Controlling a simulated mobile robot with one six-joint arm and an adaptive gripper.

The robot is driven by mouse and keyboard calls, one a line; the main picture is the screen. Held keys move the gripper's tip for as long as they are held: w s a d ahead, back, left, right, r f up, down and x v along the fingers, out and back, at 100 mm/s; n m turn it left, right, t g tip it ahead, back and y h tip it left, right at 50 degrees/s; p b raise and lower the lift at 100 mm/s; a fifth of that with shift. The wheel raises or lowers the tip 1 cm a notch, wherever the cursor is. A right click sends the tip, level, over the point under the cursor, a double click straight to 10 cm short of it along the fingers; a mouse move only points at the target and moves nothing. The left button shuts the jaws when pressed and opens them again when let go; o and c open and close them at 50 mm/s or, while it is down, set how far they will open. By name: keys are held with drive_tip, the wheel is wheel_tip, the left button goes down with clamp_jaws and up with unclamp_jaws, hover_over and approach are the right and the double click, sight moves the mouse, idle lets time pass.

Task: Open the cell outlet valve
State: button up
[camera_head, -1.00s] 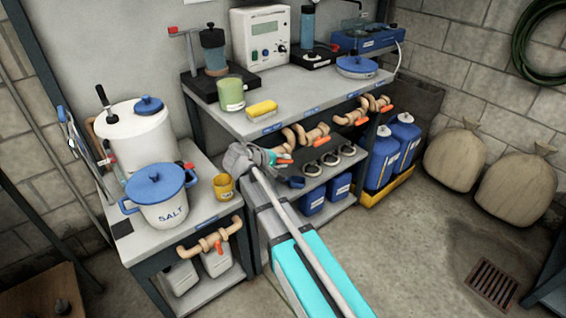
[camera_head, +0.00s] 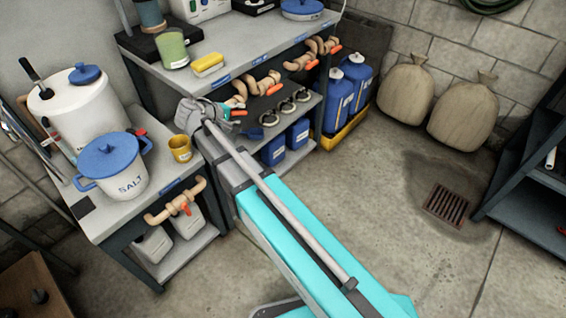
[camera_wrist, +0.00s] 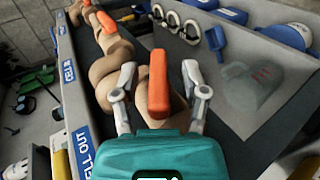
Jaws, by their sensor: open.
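The valve with the orange handle (camera_wrist: 159,82) is a tan pipe fitting (camera_wrist: 114,68) under the bench edge. A blue label reading "CELL OUT" (camera_wrist: 81,150) is on the edge beside it in the wrist view. My gripper (camera_wrist: 158,72) is open, its two fingers standing on either side of the orange handle; I cannot tell whether they touch it. The handle points straight away from the gripper in that view. In the head view my gripper (camera_head: 226,113) is at the bench front, partly hiding the valve.
More tan valves with orange handles (camera_head: 275,89) line the bench front to the right. Several rings (camera_head: 288,106) and blue containers (camera_head: 298,132) are on the shelf below. A salt pot (camera_head: 116,172) and yellow cup (camera_head: 180,148) stand left. The floor at right is clear around a drain (camera_head: 445,205).

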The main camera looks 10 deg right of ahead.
drive_tip(key=shift+r+g+y+p, duration=0.2)
drive_tip(key=shift+g+y+p, duration=0.15)
drive_tip(key=shift+p, duration=0.2)
